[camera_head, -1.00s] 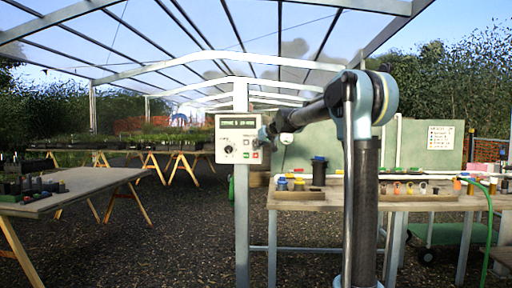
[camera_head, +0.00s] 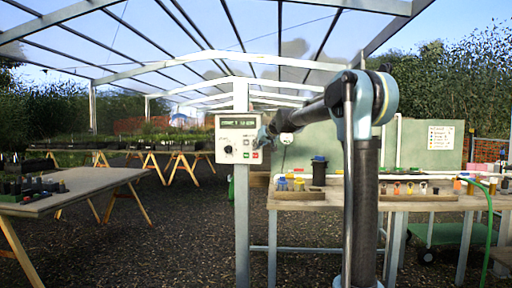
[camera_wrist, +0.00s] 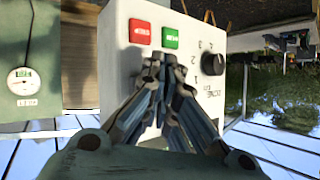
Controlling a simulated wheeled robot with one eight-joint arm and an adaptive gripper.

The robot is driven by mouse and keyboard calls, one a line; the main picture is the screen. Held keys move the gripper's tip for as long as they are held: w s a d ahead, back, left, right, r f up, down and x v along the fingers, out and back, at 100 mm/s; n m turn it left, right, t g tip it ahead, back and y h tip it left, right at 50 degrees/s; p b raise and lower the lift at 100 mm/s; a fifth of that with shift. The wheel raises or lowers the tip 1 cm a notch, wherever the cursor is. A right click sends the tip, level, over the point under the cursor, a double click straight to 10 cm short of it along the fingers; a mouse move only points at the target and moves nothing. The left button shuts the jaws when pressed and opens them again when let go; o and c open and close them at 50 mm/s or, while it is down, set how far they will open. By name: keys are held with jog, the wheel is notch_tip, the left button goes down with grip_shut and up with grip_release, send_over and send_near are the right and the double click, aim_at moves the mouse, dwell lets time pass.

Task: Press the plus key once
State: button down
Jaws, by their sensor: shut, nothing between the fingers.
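The control box (camera_head: 238,139) is mounted on a pale post, with a display at its top, a dial at lower left and small keys at right. My gripper (camera_head: 263,134) is at the box's right side, its fingers in front of the key area. In the wrist view, turned upside down, the shut fingertips (camera_wrist: 158,60) are close to the panel beside the red key (camera_wrist: 141,32) and the green key (camera_wrist: 170,38). I cannot make out a plus sign; the fingers cover part of the panel. Contact with a key cannot be told.
A black knob (camera_wrist: 213,63) with numbers sits on the same panel. A workbench (camera_head: 330,203) with bottles and small pots stands to the right of the post. A wooden trestle table (camera_head: 80,190) is at left. Open gravel lies between them.

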jog(key=shift+w, duration=0.1)
jog(key=shift+w, duration=0.25)
jog(key=shift+w, duration=0.35)
dwell(0.9)
jog(key=shift+s, duration=0.8)
jog(key=shift+s, duration=0.1)
jog(key=s, duration=0.4)
jog(key=shift+s+a, duration=0.1)
jog(key=shift+s, duration=0.3)
dwell(0.6)
